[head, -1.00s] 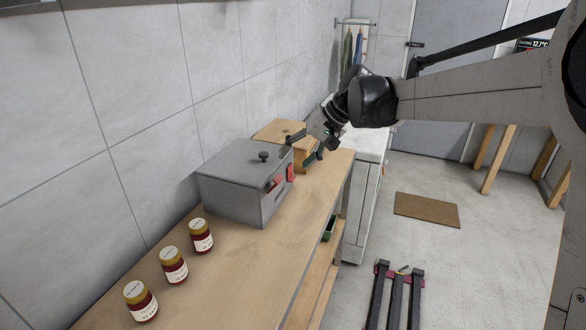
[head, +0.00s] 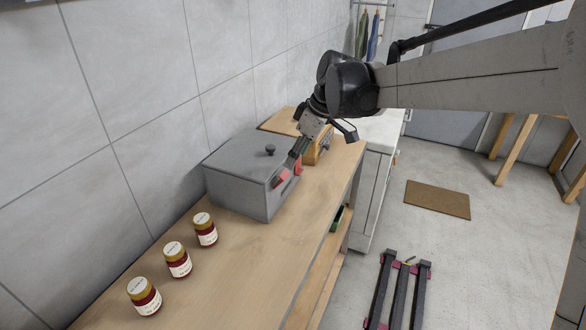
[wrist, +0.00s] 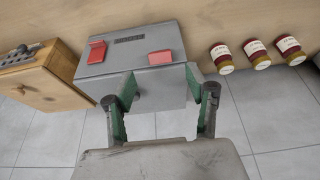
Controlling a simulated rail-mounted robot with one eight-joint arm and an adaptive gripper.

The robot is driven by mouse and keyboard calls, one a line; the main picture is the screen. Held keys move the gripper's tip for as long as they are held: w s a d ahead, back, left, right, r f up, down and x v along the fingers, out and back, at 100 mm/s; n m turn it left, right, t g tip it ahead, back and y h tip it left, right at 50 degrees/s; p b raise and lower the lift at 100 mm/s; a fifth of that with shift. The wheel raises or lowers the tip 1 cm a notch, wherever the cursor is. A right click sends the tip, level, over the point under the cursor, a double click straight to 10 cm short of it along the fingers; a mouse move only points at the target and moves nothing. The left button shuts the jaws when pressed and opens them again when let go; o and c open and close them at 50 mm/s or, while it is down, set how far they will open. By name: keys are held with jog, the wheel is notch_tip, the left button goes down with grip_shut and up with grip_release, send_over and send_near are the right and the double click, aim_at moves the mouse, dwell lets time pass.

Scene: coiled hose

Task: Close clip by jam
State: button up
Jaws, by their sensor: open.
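A grey box (head: 243,178) with a dark lid knob stands on the wooden bench. Two red clips show on its front. The clip by the jam (head: 281,178) is nearer the jars; in the wrist view this clip (wrist: 160,57) looks short and broad. The other red clip (head: 298,167) is farther along; in the wrist view it looks longer (wrist: 97,52). I cannot tell surely how far either is swung. My gripper (head: 297,149) is open and empty by the box's front upper edge. Its green-padded fingers (wrist: 163,92) are apart in the wrist view, below the jam-side clip.
Three jam jars (head: 178,260) with gold lids stand in a row at the near left. A wooden drawer box (wrist: 40,82) stands beyond the grey box, close to my gripper. The tiled wall (head: 130,120) runs behind the bench (head: 255,262). Bench space before the jars is clear.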

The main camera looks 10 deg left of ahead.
aim_at(283, 172)
jog(key=x, duration=0.9)
jog(key=c, duration=1.1)
jog(key=shift+a+r+h, duration=0.2)
jog(key=shift+a+h, duration=0.3)
jog(key=shift+h, duration=0.3)
jog(key=h, duration=0.1)
jog(key=a+h+b, duration=0.1)
jog(key=h, duration=0.1)
jog(key=shift+w+r+g, duration=0.2)
jog(key=shift+g, duration=0.2)
jog(key=shift+c, duration=0.3)
jog(key=shift+r, duration=0.1)
jog(key=o, duration=1.2)
jog(key=shift+c, duration=0.2)
